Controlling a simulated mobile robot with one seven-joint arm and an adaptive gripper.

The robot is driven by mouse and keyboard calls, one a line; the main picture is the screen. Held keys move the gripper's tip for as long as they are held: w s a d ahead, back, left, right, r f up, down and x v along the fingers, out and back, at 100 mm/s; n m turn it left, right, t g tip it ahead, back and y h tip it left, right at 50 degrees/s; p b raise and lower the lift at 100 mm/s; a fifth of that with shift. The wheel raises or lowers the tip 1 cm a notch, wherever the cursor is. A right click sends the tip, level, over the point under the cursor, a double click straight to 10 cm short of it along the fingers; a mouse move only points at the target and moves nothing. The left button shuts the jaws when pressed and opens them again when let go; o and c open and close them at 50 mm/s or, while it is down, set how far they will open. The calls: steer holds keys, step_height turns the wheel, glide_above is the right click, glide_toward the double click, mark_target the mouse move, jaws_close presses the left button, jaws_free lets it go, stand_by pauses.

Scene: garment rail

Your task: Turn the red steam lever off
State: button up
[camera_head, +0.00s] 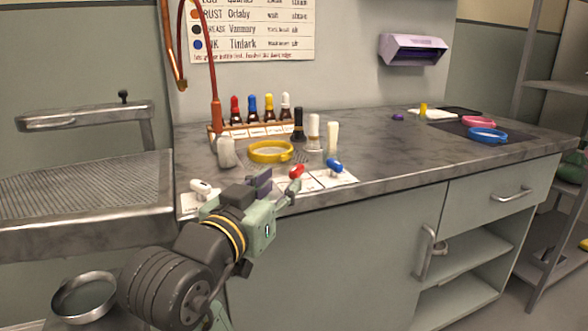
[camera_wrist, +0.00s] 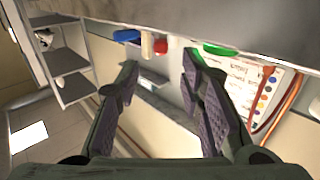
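The red steam lever (camera_head: 296,172) stands on a white label card near the front edge of the counter. A red shape (camera_wrist: 162,47) in the wrist view, likely this lever, shows beyond and between my fingertips. My gripper (camera_head: 277,184) is at the counter's front edge, just left of and in front of the red lever. Its two fingers are spread apart with nothing between them in the wrist view (camera_wrist: 160,66). I cannot tell whether a finger touches the lever. The lever's base is partly hidden in the head view.
A blue lever (camera_head: 335,166) stands close right of the red one, and a white lever (camera_head: 201,187) is to the left. A green part (camera_wrist: 220,49) shows by my right finger in the wrist view. A yellow ring (camera_head: 270,152) and several bottles stand behind.

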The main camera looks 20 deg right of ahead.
mark_target(292, 171)
steer(key=p+x, duration=0.2)
steer(key=p, duration=0.2)
steer(key=p+x, duration=0.2)
steer(key=p, duration=0.2)
steer(key=p+x, duration=0.2)
steer(key=p, duration=0.2)
steer(key=shift+r+p, duration=0.3)
steer(key=shift+p, duration=0.1)
steer(key=shift+w+d+f, duration=0.15)
steer(key=shift+w, duration=0.05)
steer(key=shift+x, duration=1.1)
steer(key=shift+f, duration=0.1)
steer(key=shift+c, duration=0.5)
jaws_close()
